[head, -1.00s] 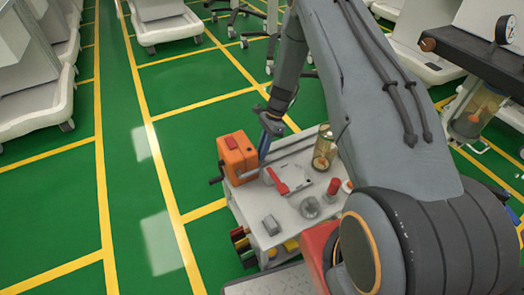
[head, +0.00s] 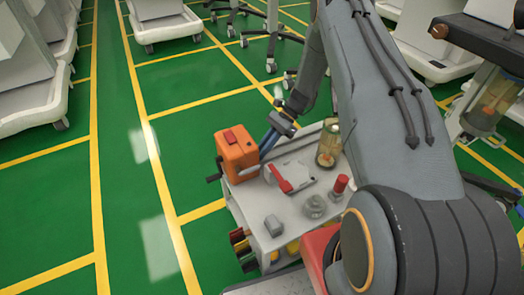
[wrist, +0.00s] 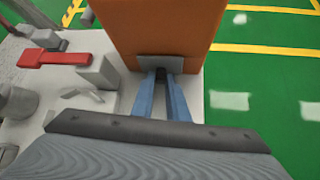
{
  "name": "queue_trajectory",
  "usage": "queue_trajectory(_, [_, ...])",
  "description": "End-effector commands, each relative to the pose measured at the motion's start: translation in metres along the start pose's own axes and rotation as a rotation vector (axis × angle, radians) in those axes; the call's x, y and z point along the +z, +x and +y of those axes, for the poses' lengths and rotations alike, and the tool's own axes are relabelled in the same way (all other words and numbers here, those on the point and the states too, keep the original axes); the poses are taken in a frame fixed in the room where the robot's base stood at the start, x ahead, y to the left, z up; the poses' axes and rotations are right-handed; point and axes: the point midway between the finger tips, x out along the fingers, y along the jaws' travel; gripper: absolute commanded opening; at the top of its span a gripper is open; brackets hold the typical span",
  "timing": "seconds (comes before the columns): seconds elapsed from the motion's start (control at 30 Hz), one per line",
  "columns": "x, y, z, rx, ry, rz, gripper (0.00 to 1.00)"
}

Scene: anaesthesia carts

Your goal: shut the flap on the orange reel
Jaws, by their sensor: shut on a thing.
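The orange reel (head: 237,158) stands upright at the far left corner of the white cart top, with a red piece on top and a dark crank on its left. In the wrist view, the reel's orange face (wrist: 165,25) fills the upper middle. A small grey flap (wrist: 160,62) shows low on that face; I cannot tell how far open it stands. My gripper (wrist: 161,78) has its blue fingers shut on the flap's near edge. In the head view my gripper (head: 265,152) is tilted against the reel's right side, and the flap is hidden.
A plate with a red lever (head: 281,180), a glass jar (head: 328,147), a red-capped item (head: 339,186), a clear knob (head: 315,206) and a grey block (head: 273,225) crowd the cart top (head: 252,205). Green floor left of the cart is free.

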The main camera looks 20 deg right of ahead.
Motion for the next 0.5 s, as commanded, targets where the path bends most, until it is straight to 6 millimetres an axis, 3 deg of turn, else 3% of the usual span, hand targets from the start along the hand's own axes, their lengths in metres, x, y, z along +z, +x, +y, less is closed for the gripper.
queue_trajectory(0.07, [0.0004,0.0006,0.0001,0.001,0.001,-0.001,0.00])
queue_trajectory(0.1, [0.0004,0.0006,0.0001,0.001,0.001,-0.001,0.20])
queue_trajectory(0.17, [0.0004,0.0006,0.0001,0.001,0.001,0.000,0.31])
queue_trajectory(0.5, [0.0003,-0.0001,-0.0016,-0.003,0.000,0.003,0.33])
